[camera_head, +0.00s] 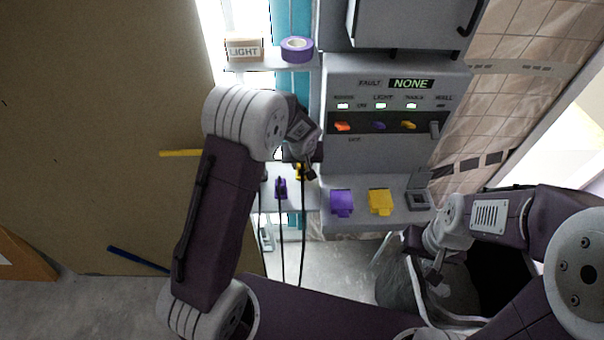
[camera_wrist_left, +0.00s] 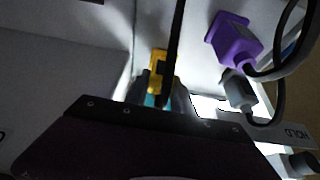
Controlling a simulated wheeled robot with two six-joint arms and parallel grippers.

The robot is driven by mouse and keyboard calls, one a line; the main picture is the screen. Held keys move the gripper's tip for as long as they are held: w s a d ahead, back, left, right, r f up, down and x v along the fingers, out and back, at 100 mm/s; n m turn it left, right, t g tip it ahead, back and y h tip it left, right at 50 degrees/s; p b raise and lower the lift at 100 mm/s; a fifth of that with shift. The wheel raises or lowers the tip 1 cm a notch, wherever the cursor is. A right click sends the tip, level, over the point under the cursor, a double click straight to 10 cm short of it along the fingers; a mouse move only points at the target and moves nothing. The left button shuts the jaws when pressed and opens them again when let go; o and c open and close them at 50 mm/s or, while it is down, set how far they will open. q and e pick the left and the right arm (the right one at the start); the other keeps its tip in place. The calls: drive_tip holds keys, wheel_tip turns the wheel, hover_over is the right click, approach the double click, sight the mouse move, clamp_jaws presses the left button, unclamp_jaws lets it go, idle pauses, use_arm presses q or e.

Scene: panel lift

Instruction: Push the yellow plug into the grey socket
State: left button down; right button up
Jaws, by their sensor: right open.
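The yellow plug (camera_head: 299,168) is at the small shelf left of the panel, partly hidden by my left gripper (camera_head: 309,172). In the left wrist view the yellow plug (camera_wrist_left: 157,70) shows just beyond the fingers (camera_wrist_left: 156,98), with a black cable crossing in front. Whether the fingers touch or grip it cannot be told. The grey socket (camera_head: 418,201) is at the right end of the panel's ledge, with a raised flap behind it, well right of the left gripper. My right gripper (camera_head: 434,275) is open and empty, below the ledge near a bin.
A purple socket (camera_head: 341,202) and a yellow socket (camera_head: 380,201) sit left of the grey one. A purple plug (camera_head: 280,187) hangs beside the yellow plug, cables trailing down. A shelf above holds a LIGHT box (camera_head: 244,47) and purple tape (camera_head: 297,49). A lined bin (camera_head: 395,283) stands below.

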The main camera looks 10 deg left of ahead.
use_arm(q)
drive_tip(key=shift+r, duration=0.1)
drive_tip(key=shift+s+r+b, duration=0.15)
drive_tip(key=shift+r+b, duration=0.1)
drive_tip(key=shift+b, duration=0.15)
wheel_tip(320, 180, up, 6)
drive_tip(key=shift+r, duration=0.25)
drive_tip(key=s+d+b, duration=0.2)
drive_tip(key=s, duration=0.7)
drive_tip(key=s+d+b, duration=0.3)
drive_tip(key=s, duration=0.7)
drive_tip(key=shift+d+b, duration=0.25)
drive_tip(key=shift+b, duration=0.05)
drive_tip(key=shift+f, duration=0.1)
